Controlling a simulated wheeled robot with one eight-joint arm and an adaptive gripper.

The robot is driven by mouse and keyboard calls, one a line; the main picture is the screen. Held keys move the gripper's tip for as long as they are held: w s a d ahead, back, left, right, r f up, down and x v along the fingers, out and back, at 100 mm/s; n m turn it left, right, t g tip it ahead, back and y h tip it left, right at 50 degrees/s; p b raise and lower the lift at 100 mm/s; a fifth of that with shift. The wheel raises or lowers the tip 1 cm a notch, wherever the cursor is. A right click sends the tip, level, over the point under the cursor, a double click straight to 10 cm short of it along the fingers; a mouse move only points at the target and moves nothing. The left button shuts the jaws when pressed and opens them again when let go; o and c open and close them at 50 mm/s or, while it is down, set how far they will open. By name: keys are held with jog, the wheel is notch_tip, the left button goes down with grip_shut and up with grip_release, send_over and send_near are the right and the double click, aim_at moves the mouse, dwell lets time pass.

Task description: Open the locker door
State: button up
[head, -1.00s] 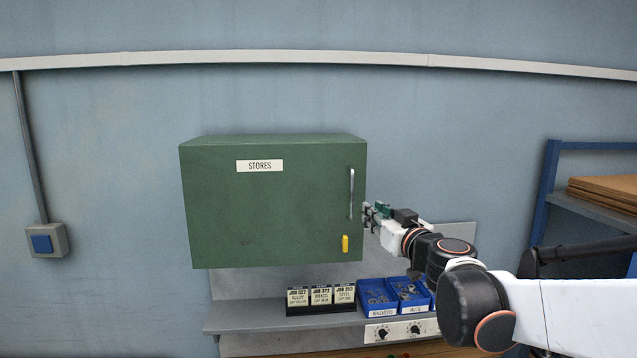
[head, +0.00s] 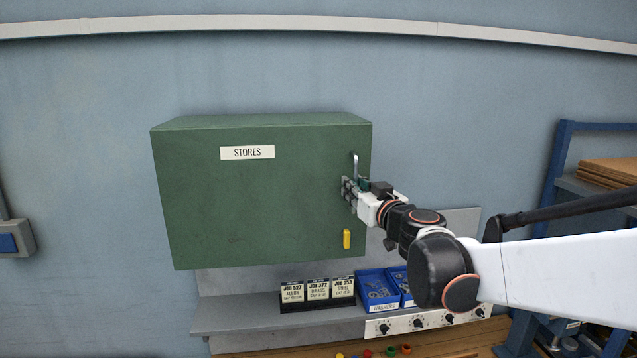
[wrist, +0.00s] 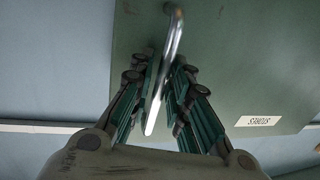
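The locker is a green cabinet (head: 255,205) with a STORES label on the wall, and its door is closed. A silver bar handle (head: 355,163) stands upright near the door's right edge; its lower part is hidden behind my gripper in the head view. My gripper (head: 353,188) is at the handle, in front of the door. In the wrist view the handle (wrist: 172,45) runs between the two green-padded fingers (wrist: 164,85). The fingers look open, with a narrow gap beside the bar; firm contact does not show. A yellow latch-like piece (head: 347,239) is below the handle.
Below the locker, a grey shelf (head: 235,318) carries job cards (head: 318,290) and blue bins (head: 376,291). A panel with knobs (head: 425,321) is under the bins. A blue rack (head: 560,170) stands at the right. The space in front of the door's left side is clear.

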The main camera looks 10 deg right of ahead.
jog(key=shift+w, duration=0.2)
jog(key=shift+s+r, duration=0.1)
jog(key=shift+s, duration=0.1)
jog(key=shift+c, duration=0.6)
grip_shut()
